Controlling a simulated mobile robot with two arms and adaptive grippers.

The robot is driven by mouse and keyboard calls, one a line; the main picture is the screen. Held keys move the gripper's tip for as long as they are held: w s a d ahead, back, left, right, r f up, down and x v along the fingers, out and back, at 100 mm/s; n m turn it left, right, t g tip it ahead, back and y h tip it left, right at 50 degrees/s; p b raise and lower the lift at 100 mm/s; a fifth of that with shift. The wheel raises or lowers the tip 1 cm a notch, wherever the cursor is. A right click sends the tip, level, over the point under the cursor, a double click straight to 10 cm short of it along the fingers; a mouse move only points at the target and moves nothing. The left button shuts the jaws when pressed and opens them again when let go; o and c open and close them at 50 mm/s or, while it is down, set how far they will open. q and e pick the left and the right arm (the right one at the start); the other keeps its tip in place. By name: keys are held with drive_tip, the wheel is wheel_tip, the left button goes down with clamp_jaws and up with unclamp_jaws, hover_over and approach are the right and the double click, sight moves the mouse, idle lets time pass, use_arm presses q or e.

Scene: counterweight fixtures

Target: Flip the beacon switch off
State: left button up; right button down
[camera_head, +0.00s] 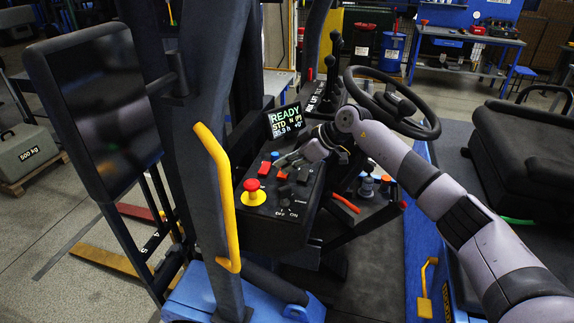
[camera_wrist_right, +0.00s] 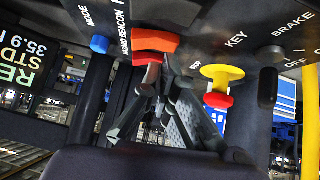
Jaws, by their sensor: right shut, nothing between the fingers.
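The dark control panel (camera_head: 283,222) stands left of the steering wheel. A red switch (camera_head: 264,168) shows on its upper part, and a red-orange switch shows large in the right wrist view (camera_wrist_right: 155,40). Printed words that seem to read HAZARD and BEACON lie beside it; I cannot tell which switch is the beacon one. My right gripper (camera_head: 283,161) reaches over the panel from the right, close to the red switch. Its fingers (camera_wrist_right: 157,78) are shut and empty, with the tips just below the red-orange switch in the wrist view; contact is unclear. My left gripper is out of view.
A red emergency stop (camera_head: 253,188) on a yellow base and a blue knob (camera_head: 275,156) flank the switches. A lit READY display (camera_head: 286,120) stands behind. The steering wheel (camera_head: 430,128) is right of the panel; a yellow grab handle (camera_head: 222,190) rises at left.

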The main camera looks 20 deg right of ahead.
drive_tip(key=shift+w, duration=0.1)
drive_tip(key=shift+w+f, duration=0.15)
drive_tip(key=shift+w, duration=0.2)
drive_tip(key=shift+w+d+f, duration=0.15)
drive_tip(key=shift+w, duration=0.25)
drive_tip(key=shift+w+d, duration=0.2)
drive_tip(key=shift+w, duration=0.05)
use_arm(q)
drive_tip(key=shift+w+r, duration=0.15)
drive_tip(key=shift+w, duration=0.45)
use_arm(e)
drive_tip(key=shift+r, duration=0.2)
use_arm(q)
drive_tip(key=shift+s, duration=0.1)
use_arm(e)
drive_tip(key=shift+d, duration=0.15)
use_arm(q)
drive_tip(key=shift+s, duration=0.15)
use_arm(e)
drive_tip(key=v, duration=1.2)
drive_tip(key=shift+w, duration=0.1)
